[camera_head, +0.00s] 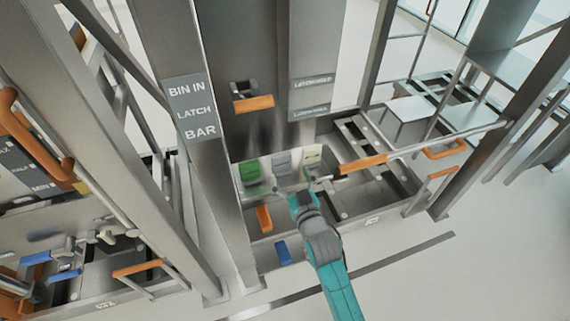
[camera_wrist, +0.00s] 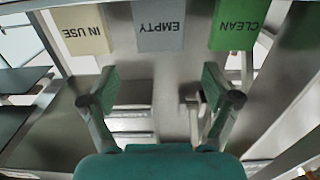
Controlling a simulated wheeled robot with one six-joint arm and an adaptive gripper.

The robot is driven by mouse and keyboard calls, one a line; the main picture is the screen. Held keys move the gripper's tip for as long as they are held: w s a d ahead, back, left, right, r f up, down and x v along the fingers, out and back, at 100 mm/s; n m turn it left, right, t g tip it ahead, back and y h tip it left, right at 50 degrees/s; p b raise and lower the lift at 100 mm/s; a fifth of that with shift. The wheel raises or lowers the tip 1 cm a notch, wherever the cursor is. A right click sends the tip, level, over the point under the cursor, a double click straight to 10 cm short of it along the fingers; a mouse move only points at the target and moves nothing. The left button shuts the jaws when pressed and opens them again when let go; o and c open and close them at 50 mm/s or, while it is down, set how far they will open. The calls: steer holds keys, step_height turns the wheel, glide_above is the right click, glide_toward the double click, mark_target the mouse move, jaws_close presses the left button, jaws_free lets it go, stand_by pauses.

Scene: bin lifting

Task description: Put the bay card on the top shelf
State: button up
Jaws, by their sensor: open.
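Three cards stand side by side: a green card (camera_head: 250,170), a grey card (camera_head: 282,163) and a cream card (camera_head: 312,155). In the wrist view the lettering is upside down: cream IN USE (camera_wrist: 81,29), grey EMPTY (camera_wrist: 158,26) and green CLEAN (camera_wrist: 236,24). My gripper (camera_head: 293,188) is in front of the cards, at the end of my teal arm. In the wrist view my gripper (camera_wrist: 158,86) is open and empty, its fingers wide apart, with the EMPTY card beyond the gap. I cannot tell which shelf is the top shelf.
A steel post with a BIN IN LATCH BAR label (camera_head: 194,108) stands left of the cards. An orange handle (camera_head: 253,103) sits above them, and an orange-gripped bar (camera_head: 362,164) is to the right. Below lie an orange piece (camera_head: 264,218) and a blue piece (camera_head: 283,252).

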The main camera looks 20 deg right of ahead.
steer(key=shift+s, duration=1.95)
steer(key=s+f+g, duration=0.1)
steer(key=s+f, duration=0.2)
steer(key=s, duration=0.9)
steer(key=s+f+g, duration=0.1)
steer(key=s+f, duration=0.1)
steer(key=s, duration=0.9)
steer(key=s+r, duration=0.3)
steer(key=s, duration=0.6)
steer(key=s+r+g, duration=0.1)
steer(key=s+r, duration=0.2)
steer(key=s, duration=0.6)
steer(key=shift+s, duration=0.35)
steer(key=shift+r, duration=0.1)
